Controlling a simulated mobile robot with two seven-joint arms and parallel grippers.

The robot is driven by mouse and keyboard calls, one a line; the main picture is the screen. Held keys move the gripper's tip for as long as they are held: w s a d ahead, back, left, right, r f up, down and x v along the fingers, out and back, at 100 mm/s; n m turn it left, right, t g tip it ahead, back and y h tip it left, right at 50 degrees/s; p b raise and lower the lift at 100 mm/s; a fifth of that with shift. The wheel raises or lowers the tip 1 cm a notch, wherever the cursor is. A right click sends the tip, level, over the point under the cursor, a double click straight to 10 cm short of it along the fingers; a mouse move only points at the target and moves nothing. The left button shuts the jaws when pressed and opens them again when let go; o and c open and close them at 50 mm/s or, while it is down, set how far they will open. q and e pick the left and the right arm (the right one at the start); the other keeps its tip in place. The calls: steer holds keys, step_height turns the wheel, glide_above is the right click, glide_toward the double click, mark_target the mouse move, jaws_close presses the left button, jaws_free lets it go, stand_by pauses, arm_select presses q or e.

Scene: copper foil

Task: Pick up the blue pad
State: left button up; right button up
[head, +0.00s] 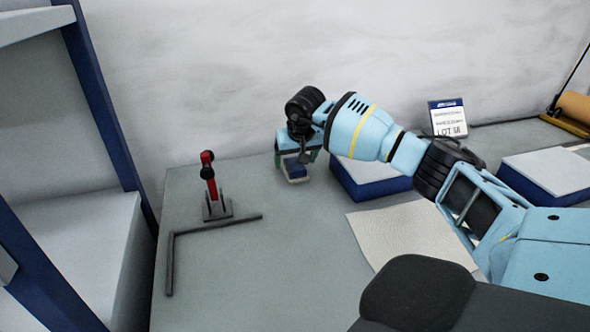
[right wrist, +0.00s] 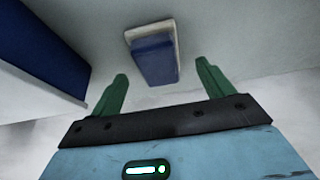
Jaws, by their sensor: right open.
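The blue pad (head: 295,169) is a small block with a pale layer, on the grey table near its back edge. In the right wrist view the pad (right wrist: 154,60) shows ahead of the fingertips, roughly between their lines. My right gripper (head: 297,158) is open, with its green fingers above the pad in the head view. In the right wrist view the fingers (right wrist: 162,72) are spread wide with nothing between them; I cannot tell the exact gap to the pad. My left gripper is not in view.
A blue box with a white top (head: 372,188) stands close right of the gripper; its blue side (right wrist: 42,50) shows in the wrist view. A red toggle clamp (head: 208,175) and dark L-shaped bar (head: 215,226) lie left. A cream sheet (head: 405,232) lies in front. A sign (head: 447,118) stands behind.

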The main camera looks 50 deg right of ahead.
mark_target(295, 163)
steer(key=shift+x, duration=1.55)
steer(key=shift+d, duration=0.1)
steer(key=shift+r, duration=0.1)
steer(key=c, duration=1.1)
